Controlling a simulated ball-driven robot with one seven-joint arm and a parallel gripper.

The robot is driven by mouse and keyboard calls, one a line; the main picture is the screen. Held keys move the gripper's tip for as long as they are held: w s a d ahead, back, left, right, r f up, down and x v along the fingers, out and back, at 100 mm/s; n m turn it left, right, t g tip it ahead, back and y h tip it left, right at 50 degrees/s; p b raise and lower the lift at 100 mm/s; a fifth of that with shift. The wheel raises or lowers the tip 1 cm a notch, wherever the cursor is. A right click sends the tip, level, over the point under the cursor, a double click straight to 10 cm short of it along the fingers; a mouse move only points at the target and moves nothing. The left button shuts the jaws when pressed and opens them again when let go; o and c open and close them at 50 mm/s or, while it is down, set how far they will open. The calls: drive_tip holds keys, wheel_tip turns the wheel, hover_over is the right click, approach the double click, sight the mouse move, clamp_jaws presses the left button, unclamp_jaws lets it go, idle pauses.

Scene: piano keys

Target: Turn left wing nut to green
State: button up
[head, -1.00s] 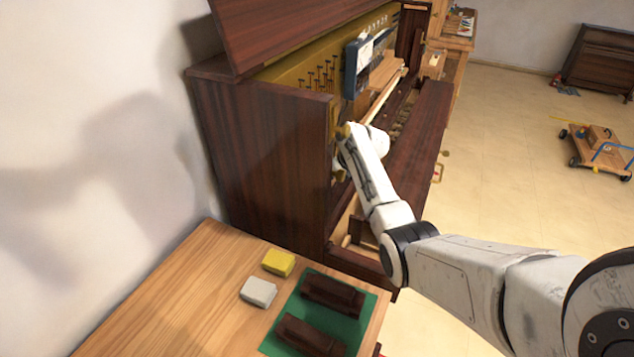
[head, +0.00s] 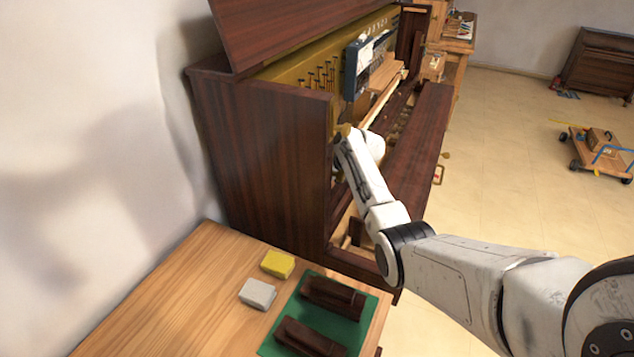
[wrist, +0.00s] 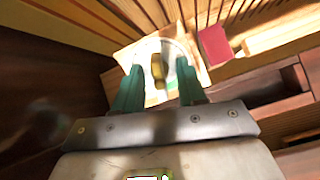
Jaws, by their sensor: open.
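In the wrist view a brass wing nut (wrist: 158,70) stands in front of a pale plate (wrist: 125,55), with a small green patch beside it on the right. My gripper (wrist: 160,84) has two teal fingers spread apart, one on each side of the wing nut. I cannot tell whether either finger touches it. In the head view my arm reaches into the open left end of the piano (head: 262,165), and the gripper and wing nut are hidden there.
The dark side panel and wooden parts crowd the gripper. A red block (wrist: 214,46) lies to its right. A bench (head: 190,285) in front holds a yellow block (head: 277,264), a grey block (head: 258,294) and a green mat (head: 368,318) with dark pieces.

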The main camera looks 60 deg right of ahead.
drive_tip(key=shift+s+r+p, duration=0.35)
drive_tip(key=shift+r+p, duration=0.1)
drive_tip(key=shift+p, duration=0.45)
idle(0.4)
clamp_jaws()
